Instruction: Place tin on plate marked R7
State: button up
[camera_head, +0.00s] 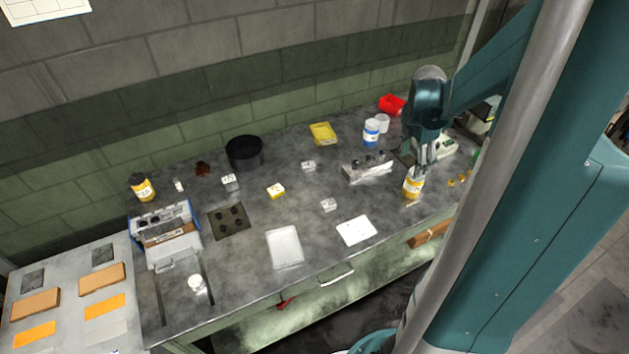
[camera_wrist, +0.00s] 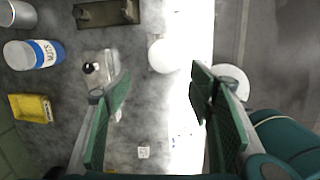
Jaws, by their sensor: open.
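My gripper (camera_head: 421,165) is low over the right part of the bench, with its fingers apart in the wrist view (camera_wrist: 155,100). A yellow-labelled tin (camera_head: 412,187) with a pale top stands upright just below the fingertips; I cannot tell whether they touch. The wrist view shows a round white top (camera_wrist: 163,56) between the fingers, and another pale disc (camera_wrist: 231,80) beside the right finger. No R7 mark is readable, so I cannot tell which thing is the plate.
A white tray (camera_head: 284,248) and a flat white panel (camera_head: 356,231) lie near the front edge. A metal block with holes (camera_head: 367,168) stands left of my gripper. A black bowl (camera_head: 244,153), yellow tray (camera_head: 323,133) and red bin (camera_head: 392,104) stand further back.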

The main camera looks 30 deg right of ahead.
jog(key=a+r+m+t, duration=0.1)
jog(key=a+r+m, duration=0.25)
jog(key=a, duration=0.35)
jog(key=w+a+r+m+t, duration=0.15)
jog(key=a+r, duration=0.25)
jog(key=a, duration=0.4)
jog(key=a+r+m+t, duration=0.1)
jog(key=a+r+m, duration=0.25)
jog(key=a, duration=0.35)
jog(key=s+a+r+m+t+y, duration=0.1)
jog(key=s+a+m, duration=0.3)
jog(key=a, duration=0.5)
jog(key=s+a+r+m+t, duration=0.2)
jog(key=s+a+r+m, duration=0.2)
jog(key=a, duration=0.5)
jog(key=shift+s+a+m+y, duration=0.25)
jog(key=shift+a+m+y, duration=0.1)
jog(key=shift+a+y, duration=0.05)
